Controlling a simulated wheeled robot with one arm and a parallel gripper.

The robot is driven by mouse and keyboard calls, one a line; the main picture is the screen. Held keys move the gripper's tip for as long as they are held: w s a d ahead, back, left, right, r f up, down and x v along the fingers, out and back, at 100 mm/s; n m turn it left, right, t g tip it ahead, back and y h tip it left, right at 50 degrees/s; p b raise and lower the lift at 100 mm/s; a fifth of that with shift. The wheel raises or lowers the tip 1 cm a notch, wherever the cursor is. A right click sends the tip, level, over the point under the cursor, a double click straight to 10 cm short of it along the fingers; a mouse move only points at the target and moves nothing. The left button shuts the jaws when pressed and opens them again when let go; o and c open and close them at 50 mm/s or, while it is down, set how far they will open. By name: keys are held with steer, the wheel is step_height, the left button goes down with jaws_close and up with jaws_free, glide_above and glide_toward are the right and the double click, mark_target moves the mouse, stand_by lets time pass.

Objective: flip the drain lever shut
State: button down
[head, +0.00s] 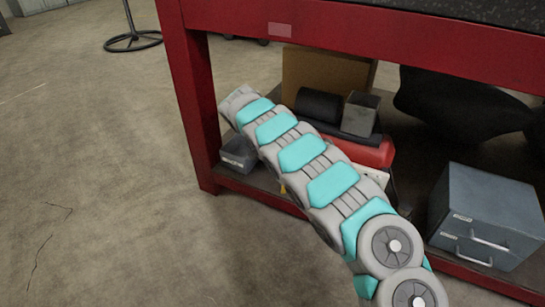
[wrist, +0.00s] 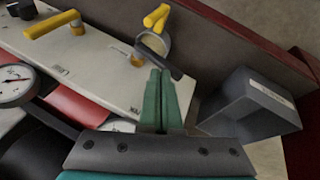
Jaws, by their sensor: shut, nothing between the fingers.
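In the wrist view a cream panel (wrist: 105,72) carries two yellow-handled levers. One lever (wrist: 52,25) lies along the panel at upper left. The other yellow handle (wrist: 157,17) stands at a round fitting (wrist: 154,44) near the panel's right end, with a dark bar crossing close by. I cannot tell from any readable label which one is the drain lever. My gripper (wrist: 162,75) has its green fingers together and empty, with the tips just below the round fitting and dark bar. Whether they touch is unclear. In the head view my arm hides the fingers and levers.
A grey box (wrist: 250,102) stands right of my fingers. A round gauge (wrist: 15,86) is at left. In the head view the lower shelf holds a red body (head: 368,152), a cardboard box (head: 325,75) and a grey drawer cabinet (head: 490,215). A red table leg (head: 198,110) stands at left.

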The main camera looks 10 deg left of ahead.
steer(key=shift+s+d+f, duration=0.15)
steer(key=shift+s+d, duration=0.05)
steer(key=shift+d, duration=0.3)
steer(key=s+a+r+p, duration=0.1)
steer(key=a+r+p, duration=0.1)
steer(key=a+r, duration=0.4)
step_height(320, 180, up, 4)
steer(key=shift+s+a+r, duration=0.1)
steer(key=shift+s+a, duration=0.1)
steer(key=shift+a, duration=0.2)
stand_by(0.4)
steer(key=shift+s+a, duration=0.1)
